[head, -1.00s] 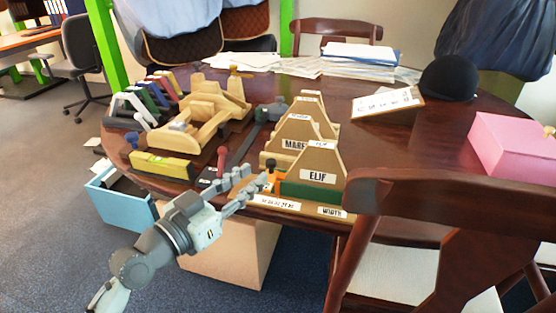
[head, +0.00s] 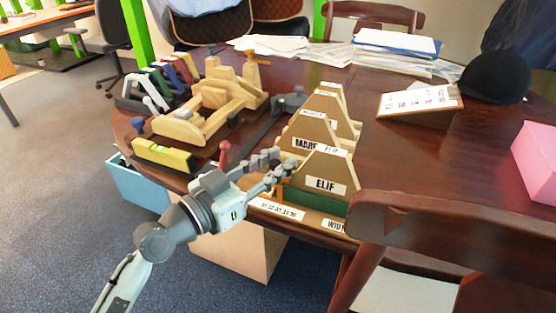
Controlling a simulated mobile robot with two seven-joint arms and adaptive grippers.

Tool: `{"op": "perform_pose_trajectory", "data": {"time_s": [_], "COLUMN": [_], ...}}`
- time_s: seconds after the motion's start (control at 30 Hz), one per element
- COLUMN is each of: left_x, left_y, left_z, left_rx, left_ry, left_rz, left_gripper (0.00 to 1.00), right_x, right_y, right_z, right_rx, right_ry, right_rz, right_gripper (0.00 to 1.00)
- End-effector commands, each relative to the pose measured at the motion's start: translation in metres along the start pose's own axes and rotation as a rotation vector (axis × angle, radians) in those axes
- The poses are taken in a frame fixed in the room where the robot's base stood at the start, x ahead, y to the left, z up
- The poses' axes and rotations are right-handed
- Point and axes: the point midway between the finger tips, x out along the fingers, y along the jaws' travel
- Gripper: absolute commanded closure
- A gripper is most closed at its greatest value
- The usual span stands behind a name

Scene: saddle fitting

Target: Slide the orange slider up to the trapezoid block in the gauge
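The trapezoid block (head: 322,171) is tan with the label ELIF and stands upright in the gauge. The wooden gauge (head: 314,221) lies at the table's front edge, with white label strips on its front and a green strip below the block. My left gripper (head: 278,169) is at the left end of the gauge, beside the block. Its two fingers are apart. My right gripper is not in view.
More tan trapezoid blocks (head: 301,136) stand just behind. A wooden clamp-like fixture (head: 213,105) and a yellow level (head: 163,156) lie to the left. A red-knobbed tool (head: 224,152) is near my gripper. A dark chair (head: 450,225) stands close at front right.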

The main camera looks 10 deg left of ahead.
Motion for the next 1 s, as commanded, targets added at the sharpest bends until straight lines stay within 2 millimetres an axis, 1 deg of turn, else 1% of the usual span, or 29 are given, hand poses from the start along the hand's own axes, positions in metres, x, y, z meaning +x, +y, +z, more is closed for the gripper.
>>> {"op": "perform_pose_trajectory", "data": {"time_s": [0.1,0.3,0.33,1.0], "left_x": [0.0,0.0001,0.0001,-0.0001], "left_y": [0.0,0.0,0.0,-0.0009], "left_z": [0.0001,0.0002,0.0002,0.0], "left_rx": [0.0,0.0,0.0,0.001], "left_ry": [0.0,0.0,0.0,0.0], "left_rz": [0.0,0.0,0.0,0.001], "left_gripper": [0.74,0.99,1.0,1.0], "right_x": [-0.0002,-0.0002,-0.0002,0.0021], "right_y": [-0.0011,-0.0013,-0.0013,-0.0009], "right_z": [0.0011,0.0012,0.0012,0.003], "right_rx": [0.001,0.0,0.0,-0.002], "right_ry": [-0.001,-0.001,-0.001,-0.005], "right_rz": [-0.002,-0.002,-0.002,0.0], "right_gripper": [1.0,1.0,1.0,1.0]}}
